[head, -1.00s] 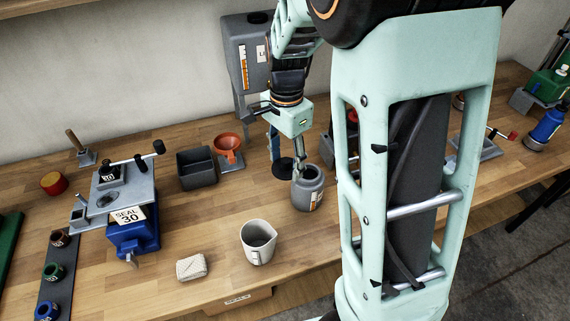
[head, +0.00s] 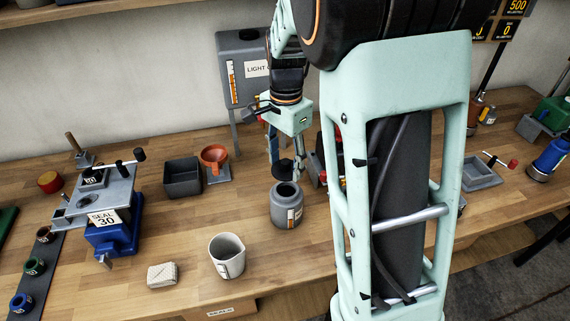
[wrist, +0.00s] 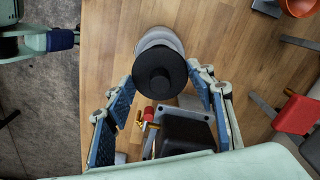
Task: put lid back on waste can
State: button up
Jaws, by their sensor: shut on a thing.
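The waste can is a grey jar-like can (head: 286,208) with a label, standing upright on the bench with its mouth open in the head view. The lid is a black disc (head: 281,169) with a knob, held by my gripper (head: 285,160) above and behind the can's mouth in the picture. In the wrist view, the lid (wrist: 160,72) sits between the fingertips of my gripper (wrist: 163,78). The can (wrist: 158,37) shows beyond it, partly hidden by the lid. The lid appears off-centre from the can and apart from it.
A grey dispenser (head: 240,75) stands behind. My arm link hides much of the right side.

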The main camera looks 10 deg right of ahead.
jog(key=shift+d, duration=0.1)
jog(key=shift+f, duration=0.1)
notch_tip(320, 180, down, 4)
jog(key=b, duration=0.4)
jog(key=shift+f, duration=0.1)
jog(key=shift+f+b, duration=0.5)
jog(key=shift+f, duration=0.45)
jog(key=shift+f+p, duration=0.2)
jog(key=shift+p, duration=0.1)
dwell(1.8)
jog(key=o, duration=1)
jog(key=shift+o, duration=0.5)
